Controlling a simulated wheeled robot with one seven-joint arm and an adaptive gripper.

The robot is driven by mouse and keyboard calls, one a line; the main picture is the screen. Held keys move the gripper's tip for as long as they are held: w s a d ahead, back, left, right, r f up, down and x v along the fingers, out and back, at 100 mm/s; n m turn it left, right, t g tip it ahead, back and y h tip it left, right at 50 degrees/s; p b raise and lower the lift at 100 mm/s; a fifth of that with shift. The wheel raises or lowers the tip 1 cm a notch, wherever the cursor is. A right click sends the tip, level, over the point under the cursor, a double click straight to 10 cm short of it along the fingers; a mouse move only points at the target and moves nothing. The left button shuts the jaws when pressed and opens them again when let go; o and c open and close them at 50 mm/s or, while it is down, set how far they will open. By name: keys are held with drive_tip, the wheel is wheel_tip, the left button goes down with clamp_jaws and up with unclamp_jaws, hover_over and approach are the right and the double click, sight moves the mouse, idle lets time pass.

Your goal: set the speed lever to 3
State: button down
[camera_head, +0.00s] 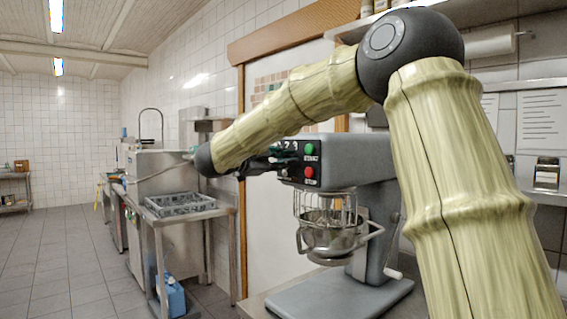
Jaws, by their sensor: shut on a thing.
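The grey stand mixer (360,160) is on the right, with its head facing left. Its black front panel carries a green button (309,149) and a red button (309,171). My gripper (276,160) is at the left side of the mixer head, beside this panel. It is shut on the speed lever there. The lever is mostly hidden by the dark fingers and cannot be made out clearly, nor can its number setting be read. My arm comes from the right and passes above the mixer head.
A metal bowl (333,238) under a wire guard hangs below the mixer head. A crank handle sticks out at the mixer's lower right. A grey dish rack (180,203) stands on a steel table further left. The tiled floor (60,250) at left is clear.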

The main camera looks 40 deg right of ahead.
drive_tip(key=shift+d, duration=0.1)
drive_tip(key=c, duration=1.3)
unclamp_jaws()
drive_tip(key=shift+d, duration=0.1)
drive_tip(key=a, duration=0.8)
drive_tip(key=s+a, duration=0.1)
drive_tip(key=a, duration=0.3)
drive_tip(key=shift+r, duration=0.15)
drive_tip(key=shift+w, duration=0.1)
